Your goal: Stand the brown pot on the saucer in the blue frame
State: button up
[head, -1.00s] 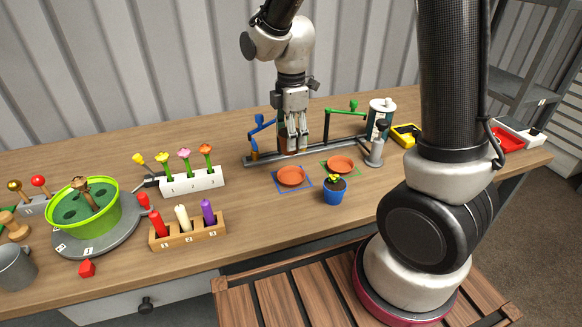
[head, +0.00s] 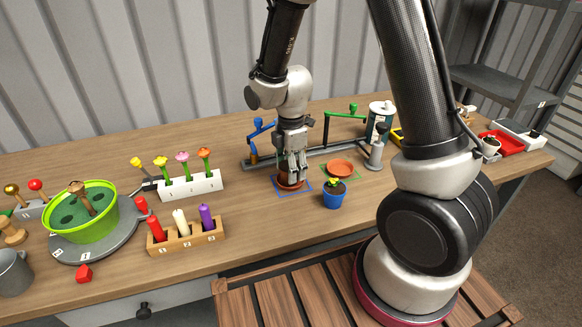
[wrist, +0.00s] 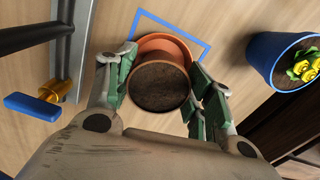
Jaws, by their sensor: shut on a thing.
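The brown pot (wrist: 159,86), filled with dark soil, is between the fingers of my gripper (wrist: 160,95) in the wrist view. My gripper also shows in the head view (head: 292,176), shut on the pot. The terracotta saucer (wrist: 168,42) lies inside the blue frame (wrist: 207,45) on the table, partly hidden under the pot. In the head view the blue frame (head: 281,193) shows around the saucer. The pot is over the saucer and looks a little off its middle in the wrist view; I cannot tell whether they touch.
A blue pot with a yellow flower (head: 333,195) stands just right of the blue frame. A second saucer (head: 340,166) lies in the green frame behind it. A grey rail with blue and green arms (head: 330,152) runs behind. Candles in a wooden holder (head: 187,235) stand to the left.

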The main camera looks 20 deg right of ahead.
jog(key=shift+f, duration=0.1)
jog(key=o, duration=1.1)
notch_tip(320, 180, up, 12)
jog(key=s+d+r+m+t, duration=0.2)
jog(key=s+d+r+m, duration=0.5)
jog(key=d+r+m, duration=0.25)
jog(key=s+d+r+m, duration=0.1)
jog(key=s+m, duration=0.2)
jog(key=s, duration=0.1)
jog(key=s+d+r+m+t, duration=0.1)
jog(key=s+d+r+m, duration=0.1)
jog(key=s+m, duration=0.2)
jog(key=s+d+r+m+t, duration=0.1)
jog(key=s+d+r+m, duration=0.1)
jog(key=s+m, duration=0.1)
jog(key=shift+s+d, duration=0.15)
jog(key=shift+s, duration=0.4)
